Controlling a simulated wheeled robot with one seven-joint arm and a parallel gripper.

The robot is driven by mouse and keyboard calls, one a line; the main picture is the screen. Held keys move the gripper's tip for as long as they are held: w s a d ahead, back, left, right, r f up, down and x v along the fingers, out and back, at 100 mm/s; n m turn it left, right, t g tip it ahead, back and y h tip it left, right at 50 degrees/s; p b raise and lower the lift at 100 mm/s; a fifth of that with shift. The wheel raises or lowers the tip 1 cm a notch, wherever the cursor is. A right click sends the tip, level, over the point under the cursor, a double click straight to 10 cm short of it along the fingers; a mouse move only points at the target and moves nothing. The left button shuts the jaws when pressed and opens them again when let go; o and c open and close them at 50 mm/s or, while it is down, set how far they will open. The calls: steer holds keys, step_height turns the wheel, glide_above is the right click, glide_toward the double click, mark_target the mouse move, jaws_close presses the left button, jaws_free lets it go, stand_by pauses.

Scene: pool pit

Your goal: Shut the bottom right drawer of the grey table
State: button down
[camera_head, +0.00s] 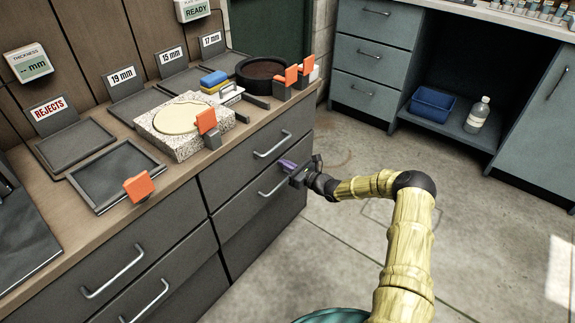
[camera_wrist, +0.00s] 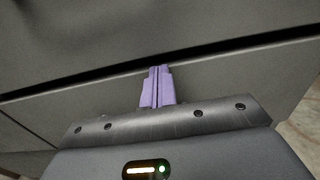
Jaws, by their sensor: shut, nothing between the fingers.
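The grey table (camera_head: 208,170) has drawers in its front, two of them stacked on the right. The bottom right drawer (camera_head: 262,228) has a metal bar handle (camera_head: 268,190). Its front looks flush or nearly flush with the drawer above; I cannot tell whether a small opening remains. My gripper (camera_head: 287,165) is at the upper part of this drawer front, near the right end of the handle. Its purple fingers (camera_wrist: 157,85) are together and empty, with tips by the dark gap above the drawer front in the wrist view. Whether they touch the front is unclear.
The tabletop carries trays, a stone block (camera_head: 188,145), a black round pan (camera_head: 262,75) and orange-topped clamps (camera_head: 139,187). A blue-grey cabinet (camera_head: 372,55) stands at the back, with a blue bin (camera_head: 432,105) and a bottle (camera_head: 478,115). The concrete floor (camera_head: 480,240) is clear.

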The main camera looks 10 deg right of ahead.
steer(key=shift+w+a+r, duration=0.25)
steer(key=shift+r, duration=0.15)
steer(key=shift+s+d+p, duration=0.2)
steer(key=shift+d+p, duration=0.1)
steer(key=shift+p, duration=0.1)
steer(key=p+v, duration=0.3)
steer(key=v, duration=1.1)
steer(key=shift+f+p, duration=0.35)
steer(key=shift+a, duration=0.1)
